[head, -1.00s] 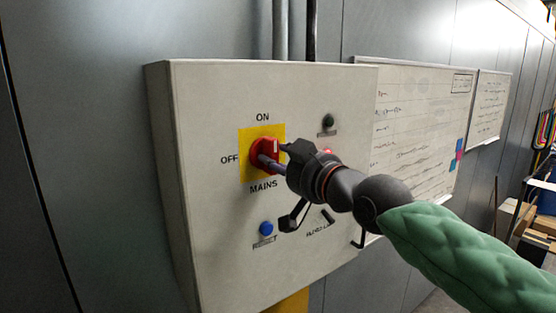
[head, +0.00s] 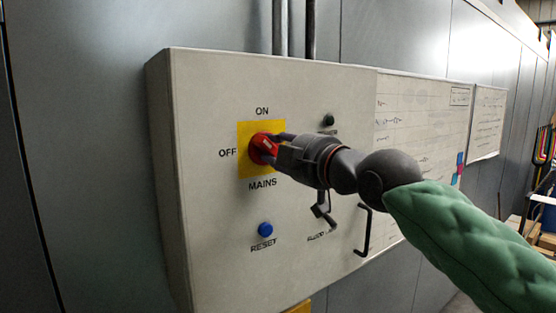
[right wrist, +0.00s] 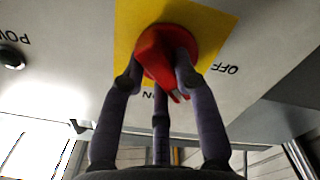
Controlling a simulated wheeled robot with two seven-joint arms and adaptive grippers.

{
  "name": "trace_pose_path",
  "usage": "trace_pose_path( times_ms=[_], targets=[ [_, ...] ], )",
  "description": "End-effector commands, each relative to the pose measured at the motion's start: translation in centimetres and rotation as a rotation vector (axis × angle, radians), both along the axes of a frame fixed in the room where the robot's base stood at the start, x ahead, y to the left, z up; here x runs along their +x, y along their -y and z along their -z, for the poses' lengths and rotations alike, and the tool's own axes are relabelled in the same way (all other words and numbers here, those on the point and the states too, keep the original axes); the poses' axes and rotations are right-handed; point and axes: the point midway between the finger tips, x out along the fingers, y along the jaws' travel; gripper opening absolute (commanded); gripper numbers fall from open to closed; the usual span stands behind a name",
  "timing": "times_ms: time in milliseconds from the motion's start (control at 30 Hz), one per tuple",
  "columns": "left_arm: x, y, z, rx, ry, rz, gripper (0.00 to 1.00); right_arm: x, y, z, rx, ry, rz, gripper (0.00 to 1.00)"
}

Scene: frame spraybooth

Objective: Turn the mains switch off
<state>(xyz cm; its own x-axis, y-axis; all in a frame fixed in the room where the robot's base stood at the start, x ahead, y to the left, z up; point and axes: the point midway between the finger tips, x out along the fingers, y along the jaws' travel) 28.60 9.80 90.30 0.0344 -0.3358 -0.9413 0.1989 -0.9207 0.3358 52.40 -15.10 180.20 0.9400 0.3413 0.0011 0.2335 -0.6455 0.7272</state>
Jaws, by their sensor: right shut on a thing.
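The red mains switch (head: 262,149) sits on a yellow plate (head: 247,168) on the grey panel, with ON above, OFF to the left and MAINS below. Its handle is tilted, with the pale mark leaning up and left, between the ON and OFF labels. My right gripper (head: 279,147) is shut on the switch handle, coming in from the right and hiding its right part. The right wrist view shows the fingers (right wrist: 158,72) on both sides of the red handle (right wrist: 158,60). My left gripper is not in view.
The grey control box (head: 210,220) stands out from the metal wall. Below the switch is a blue reset button (head: 265,229); a dark green button (head: 328,120) is at upper right. A black door handle (head: 364,230) stands out at lower right. Written sheets (head: 425,120) hang behind.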

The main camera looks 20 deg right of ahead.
Motion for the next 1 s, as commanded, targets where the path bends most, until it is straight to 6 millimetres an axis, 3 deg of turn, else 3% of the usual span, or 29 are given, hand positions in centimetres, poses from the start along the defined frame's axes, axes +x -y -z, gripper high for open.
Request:
trace_pose_path(
  times_ms=[600,1000],
  targets=[
    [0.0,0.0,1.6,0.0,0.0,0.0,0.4,0.0,-0.2,-0.2,-0.52,0.187,0.001,0.0],
    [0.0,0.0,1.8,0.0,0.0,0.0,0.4,0.0,-0.3,-0.3,-0.698,0.253,0.0,0.0]
  ],
)
